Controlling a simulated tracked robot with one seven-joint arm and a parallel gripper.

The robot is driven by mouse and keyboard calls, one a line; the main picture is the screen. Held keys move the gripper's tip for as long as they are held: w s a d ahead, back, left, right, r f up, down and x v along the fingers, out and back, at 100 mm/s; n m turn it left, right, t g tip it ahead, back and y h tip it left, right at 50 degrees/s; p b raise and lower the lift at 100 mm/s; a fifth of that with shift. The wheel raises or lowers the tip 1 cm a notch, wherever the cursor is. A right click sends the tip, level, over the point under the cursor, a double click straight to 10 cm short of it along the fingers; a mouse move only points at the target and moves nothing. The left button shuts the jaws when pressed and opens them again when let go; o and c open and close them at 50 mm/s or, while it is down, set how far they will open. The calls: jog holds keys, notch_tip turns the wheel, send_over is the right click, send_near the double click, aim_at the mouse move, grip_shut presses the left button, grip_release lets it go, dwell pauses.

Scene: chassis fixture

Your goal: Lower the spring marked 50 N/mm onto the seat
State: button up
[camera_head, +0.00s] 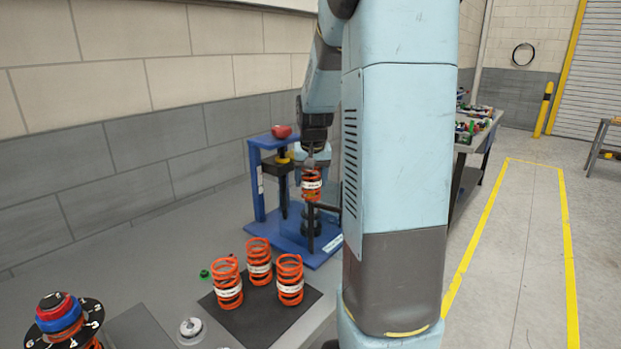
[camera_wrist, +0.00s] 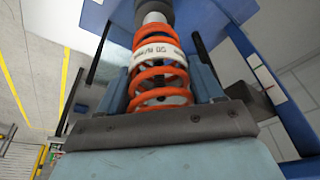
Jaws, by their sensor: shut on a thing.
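My gripper (camera_wrist: 163,90) is shut on an orange coil spring (camera_wrist: 158,65) with a white label, which looks to read 50 N/mm upside down in the wrist view. In the head view the held spring (camera_head: 312,186) is upright at the blue press frame (camera_head: 258,190). A dark cylindrical seat (camera_head: 311,226) stands below it on the blue base. The wrist view shows the dark seat (camera_wrist: 153,5) with a pale spigot (camera_wrist: 153,17) at the spring's end. I cannot tell whether they touch. My arm partly hides the frame's right side.
Several other labelled orange springs (camera_head: 259,262) stand on a dark mat (camera_head: 262,318) in front of the press. A numbered black dial (camera_head: 64,322) is at the lower left. A thin dark post (camera_head: 311,228) stands close before the seat. The bench behind the mat's left is mostly clear.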

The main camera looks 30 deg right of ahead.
aim_at(311, 192)
jog(key=shift+f, duration=2.15)
jog(key=shift+f, duration=0.15)
jog(key=o, duration=1.5)
jog(key=shift+r, duration=4.75)
jog(key=shift+r, duration=0.1)
jog(key=shift+s+a+r, duration=0.45)
jog(key=shift+s+a, duration=0.7)
jog(key=shift+a, duration=0.3)
jog(key=shift+s+a+r, duration=0.5)
jog(key=shift+s+a, duration=0.7)
jog(key=shift+a, duration=0.2)
jog(key=shift+s+a+r, duration=0.45)
jog(key=shift+s+a, duration=0.7)
jog(key=shift+a, duration=0.3)
